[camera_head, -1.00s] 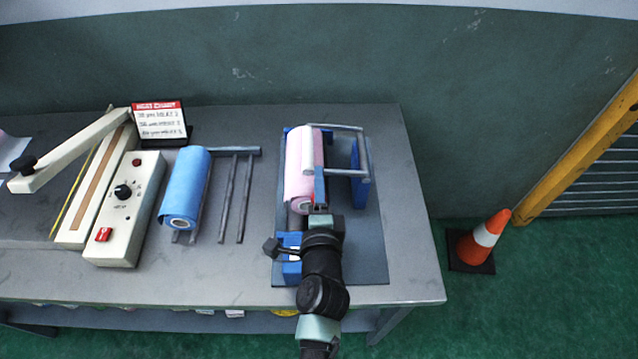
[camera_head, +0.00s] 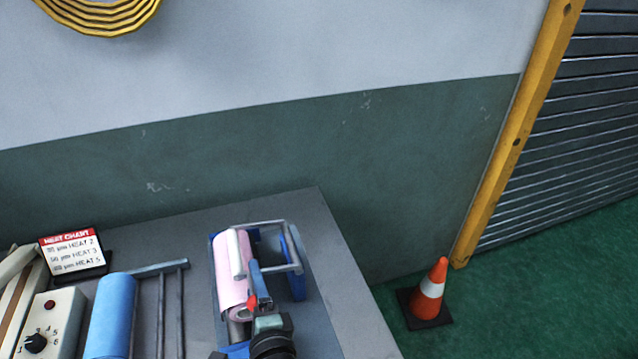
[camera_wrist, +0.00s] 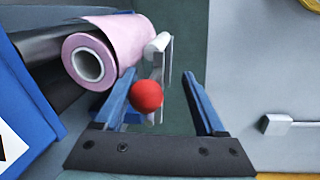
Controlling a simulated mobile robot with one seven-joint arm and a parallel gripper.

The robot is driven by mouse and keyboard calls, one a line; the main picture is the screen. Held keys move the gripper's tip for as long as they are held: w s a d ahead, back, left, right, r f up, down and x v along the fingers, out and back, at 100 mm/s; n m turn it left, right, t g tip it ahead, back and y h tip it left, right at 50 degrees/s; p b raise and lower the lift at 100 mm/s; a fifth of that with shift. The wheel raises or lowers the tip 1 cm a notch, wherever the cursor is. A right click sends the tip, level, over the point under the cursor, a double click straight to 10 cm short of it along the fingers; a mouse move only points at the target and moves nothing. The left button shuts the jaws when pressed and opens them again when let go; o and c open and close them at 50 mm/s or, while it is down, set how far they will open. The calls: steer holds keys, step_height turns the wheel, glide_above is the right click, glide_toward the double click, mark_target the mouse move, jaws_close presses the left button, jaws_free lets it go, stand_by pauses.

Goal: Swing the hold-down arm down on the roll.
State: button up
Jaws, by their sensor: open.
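The pink roll (camera_head: 230,280) lies in a stand with blue end parts, and its white-cored end faces the camera in the wrist view (camera_wrist: 118,42). The hold-down arm (camera_head: 268,271) is a grey bar frame over the roll's right side. Its pale bar (camera_wrist: 157,46) shows just right of the roll; I cannot tell whether they touch. A red ball knob (camera_wrist: 147,95) sits between my gripper's blue fingers (camera_wrist: 158,76), nearer the left one, with a gap to the right finger. In the head view, my gripper (camera_head: 260,287) is at the roll's near end, beside the red knob (camera_head: 251,302).
Bare table (camera_head: 325,270) lies right of the stand. An orange cone (camera_head: 431,290) stands on the floor.

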steer(key=w+d+r+m+t+y+b, duration=0.1)
steer(key=w+d+r+m, duration=0.15)
steer(key=d+m, duration=0.4)
steer(key=w+d+r+m+y, duration=0.1)
steer(key=d+r+m+y, duration=0.15)
steer(key=d+m, duration=0.4)
steer(key=s+d+m+b, duration=0.15)
steer(key=s+d, duration=0.25)
steer(key=s, duration=0.7)
steer(key=w+a+r+n+t+h+b, duration=0.1)
steer(key=w+r+n+h, duration=0.1)
steer(key=r+n, duration=0.7)
steer(key=w+a+r+n+t+h+b, duration=0.1)
steer(key=w+r+n, duration=0.4)
steer(key=r+n, duration=0.5)
steer(key=shift+a+r+t+h, duration=0.6)
steer(key=shift+a+r, duration=0.1)
steer(key=shift+r, duration=0.65)
